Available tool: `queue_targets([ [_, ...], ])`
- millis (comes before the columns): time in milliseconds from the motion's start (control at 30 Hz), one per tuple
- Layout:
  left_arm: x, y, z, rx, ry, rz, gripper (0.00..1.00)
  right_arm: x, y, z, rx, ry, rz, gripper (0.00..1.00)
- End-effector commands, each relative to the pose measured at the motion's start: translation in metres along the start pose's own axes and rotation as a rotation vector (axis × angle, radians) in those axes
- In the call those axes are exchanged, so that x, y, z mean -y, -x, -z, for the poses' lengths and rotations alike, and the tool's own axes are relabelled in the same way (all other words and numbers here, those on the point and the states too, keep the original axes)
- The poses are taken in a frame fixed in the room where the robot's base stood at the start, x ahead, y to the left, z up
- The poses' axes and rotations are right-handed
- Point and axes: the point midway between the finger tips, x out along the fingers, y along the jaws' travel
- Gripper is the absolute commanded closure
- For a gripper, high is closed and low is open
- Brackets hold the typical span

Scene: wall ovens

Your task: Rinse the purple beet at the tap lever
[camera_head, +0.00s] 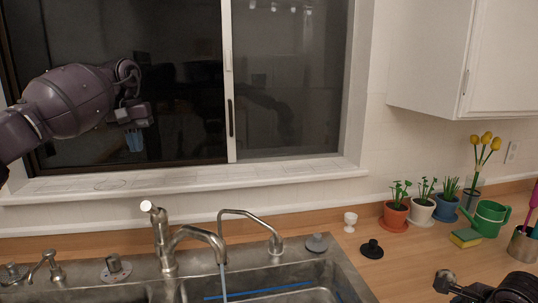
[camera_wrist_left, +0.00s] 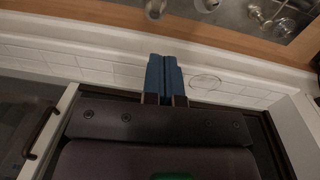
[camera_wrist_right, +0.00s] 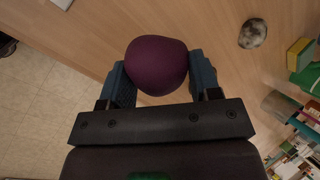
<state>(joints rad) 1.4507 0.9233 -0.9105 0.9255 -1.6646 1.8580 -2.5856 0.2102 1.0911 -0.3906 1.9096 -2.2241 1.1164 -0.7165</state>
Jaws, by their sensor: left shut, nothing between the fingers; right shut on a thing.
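The purple beet (camera_wrist_right: 157,66) is between the blue fingers of my right gripper (camera_wrist_right: 160,84) in the right wrist view. That gripper is shut on it, over the wooden counter near its edge. The beet does not show in the head view, where only part of my right arm appears at the lower right. The metal tap (camera_head: 165,240) stands behind the sink, with its lever (camera_head: 149,206) sticking up to the left. A thin pale streak under its spout looks like water. My left gripper (camera_head: 135,142) is shut and empty, raised before the window, up and left of the lever.
The steel sink (camera_head: 335,270) has blue strips in it. A thinner curved spout (camera_head: 250,218) stands right of the tap. Black and grey stoppers, a white egg cup (camera_head: 350,221), potted plants, a sponge (camera_head: 465,238) and a green watering can (camera_head: 487,218) stand to the right.

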Motion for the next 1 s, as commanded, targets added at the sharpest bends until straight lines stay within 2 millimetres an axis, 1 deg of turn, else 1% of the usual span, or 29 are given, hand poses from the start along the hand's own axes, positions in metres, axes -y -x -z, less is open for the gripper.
queue_targets([
  [33,0.0,-0.009,0.0,0.002,-0.001,0.0,1.0,0.0,0.001,0.0,0.0,0.0,0.001,0.68],
  [500,0.0,-0.09,-0.001,0.003,0.0,-0.001,1.0,0.004,0.008,-0.002,0.001,0.0,0.003,0.68],
  [800,-0.005,-0.112,-0.02,0.001,-0.001,-0.002,1.0,0.007,0.014,-0.004,0.001,0.0,0.003,0.68],
  [1000,-0.006,-0.117,-0.025,0.0,0.0,-0.002,1.0,0.007,0.015,-0.004,0.001,0.0,0.003,0.68],
])
